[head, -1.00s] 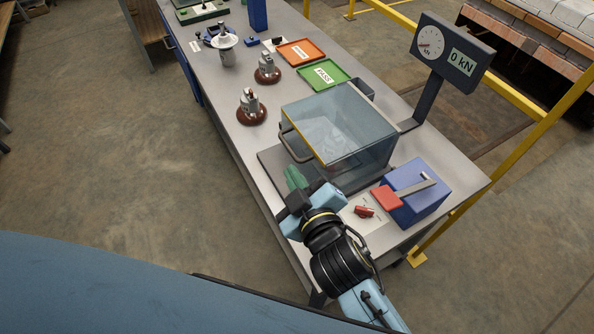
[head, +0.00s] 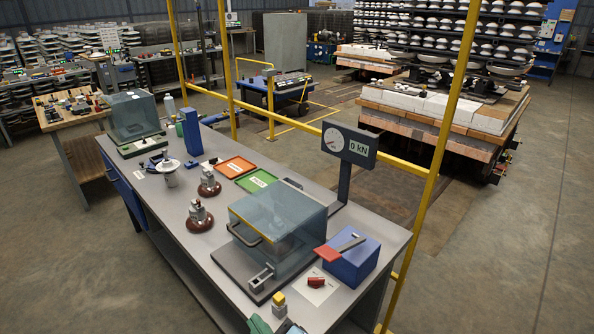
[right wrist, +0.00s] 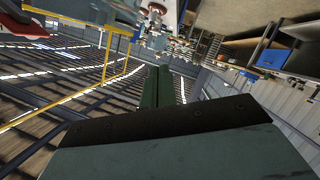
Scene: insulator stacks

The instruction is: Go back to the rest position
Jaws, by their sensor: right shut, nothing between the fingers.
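My right gripper (head: 259,325) shows only in part at the bottom edge of the head view, where its green fingers are beside the near edge of the workbench (head: 178,238). In the right wrist view its green fingers (right wrist: 158,88) are shut together with nothing between them. Most of my right arm is cut off by the frame. My left gripper is not in view.
The bench holds a clear-covered test box (head: 280,222), a blue block with a red-ended lever (head: 350,262), a gauge display (head: 349,146) and two brown-based insulators (head: 199,217). Yellow rails (head: 433,170) stand behind. Floor is open at the left and right.

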